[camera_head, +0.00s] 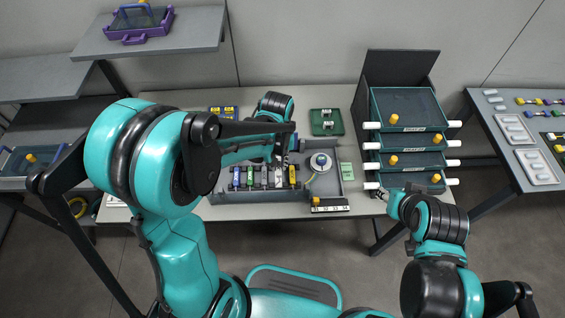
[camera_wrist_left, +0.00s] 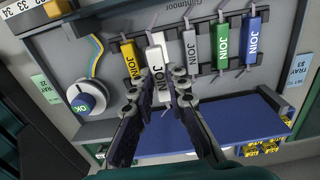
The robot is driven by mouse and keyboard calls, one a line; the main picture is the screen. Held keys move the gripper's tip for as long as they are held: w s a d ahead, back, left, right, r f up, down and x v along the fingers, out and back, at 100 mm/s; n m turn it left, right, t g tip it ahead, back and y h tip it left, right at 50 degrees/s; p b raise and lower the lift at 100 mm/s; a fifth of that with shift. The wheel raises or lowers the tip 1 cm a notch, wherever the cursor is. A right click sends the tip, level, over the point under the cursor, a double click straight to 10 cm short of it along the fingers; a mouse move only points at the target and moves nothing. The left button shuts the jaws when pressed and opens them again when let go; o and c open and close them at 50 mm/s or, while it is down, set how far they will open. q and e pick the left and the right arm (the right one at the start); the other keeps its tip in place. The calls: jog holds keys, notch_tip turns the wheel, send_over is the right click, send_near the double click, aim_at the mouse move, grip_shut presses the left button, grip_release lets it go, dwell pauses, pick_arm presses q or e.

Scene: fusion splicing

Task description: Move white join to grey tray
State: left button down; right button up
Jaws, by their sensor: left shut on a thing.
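The white join (camera_wrist_left: 157,55) stands in a holder row in the left wrist view, between a yellow join (camera_wrist_left: 130,60) and a grey join (camera_wrist_left: 190,45). My left gripper (camera_wrist_left: 168,78) is shut on the lower end of the white join, which is still at its place in the row. In the head view my left arm reaches over the back of the workstation (camera_head: 240,196) and partly hides the gripper. Light grey trays (camera_head: 535,166) lie on the right table; I cannot tell which is the task's tray. My right gripper (camera_head: 383,194) is beside the drawer rack, its fingers too small to judge.
Green (camera_wrist_left: 222,45) and blue (camera_wrist_left: 253,40) joins stand close beside the grey one.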

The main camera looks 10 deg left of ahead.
pick_arm(q)
jog(key=shift+a+f+b, duration=0.15)
jog(key=shift+f+b, duration=0.2)
jog(key=shift+f, duration=0.2)
jog(key=shift+f+b, duration=1.25)
jog(key=shift+f, duration=0.4)
jog(key=shift+f, duration=0.15)
jog(key=shift+f+b, duration=0.35)
jog(key=shift+b, duration=0.15)
jog(key=shift+f, duration=0.1)
jog(key=c, duration=1.4)
grip_release()
